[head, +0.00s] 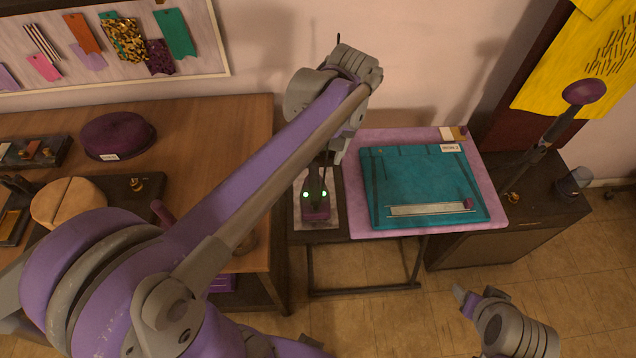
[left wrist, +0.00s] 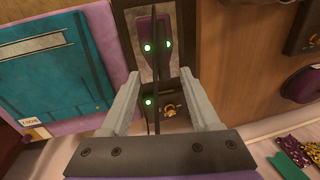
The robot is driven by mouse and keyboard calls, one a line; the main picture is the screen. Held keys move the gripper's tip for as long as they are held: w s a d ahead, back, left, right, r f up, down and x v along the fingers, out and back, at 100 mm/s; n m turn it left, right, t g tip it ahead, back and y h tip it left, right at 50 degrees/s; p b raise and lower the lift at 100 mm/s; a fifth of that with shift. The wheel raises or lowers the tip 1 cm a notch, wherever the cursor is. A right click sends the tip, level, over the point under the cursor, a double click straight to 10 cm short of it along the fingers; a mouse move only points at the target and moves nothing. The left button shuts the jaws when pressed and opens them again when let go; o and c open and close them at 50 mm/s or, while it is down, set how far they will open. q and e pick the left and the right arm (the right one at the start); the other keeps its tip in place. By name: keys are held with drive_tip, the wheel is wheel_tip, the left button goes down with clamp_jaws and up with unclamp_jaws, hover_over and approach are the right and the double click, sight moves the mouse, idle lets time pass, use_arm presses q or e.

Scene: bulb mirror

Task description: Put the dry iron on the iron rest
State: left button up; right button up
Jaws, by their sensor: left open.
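The dry iron (head: 316,207) is dark purple and sits on a pale grey plate (head: 299,224), which looks like the iron rest, on a dark strip left of the pink board. Green glowing spots show on and beside it. In the left wrist view the iron (left wrist: 153,27) lies ahead of the fingers on the grey plate (left wrist: 134,22). My left gripper (left wrist: 162,76) is open and empty, with a thin dark cord or rod showing between its fingers. In the head view it points down just above and behind the iron, partly hidden by my arm.
A pink-covered board (head: 493,215) holds a folded teal cloth (head: 415,180) with a ruler on it. A wooden table (head: 225,125) stands left, with a purple hat-like item (head: 117,134). A dark cabinet (head: 500,245) with a lamp-like stand (head: 545,140) is at right.

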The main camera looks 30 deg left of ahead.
use_arm(q)
drive_tip(key=s+d+f+m+t+h, duration=0.1)
drive_tip(key=s+d+f+m+t, duration=0.1)
drive_tip(key=s, duration=0.4)
drive_tip(key=s+d+f+m+t, duration=0.1)
drive_tip(key=s+f+m+t, duration=0.2)
drive_tip(key=s+f+t, duration=0.1)
drive_tip(key=shift+s+d+f+m+t+h, duration=0.35)
drive_tip(key=shift+s+f, duration=0.55)
drive_tip(key=shift+s, duration=0.35)
drive_tip(key=shift+c, duration=0.3)
idle(0.6)
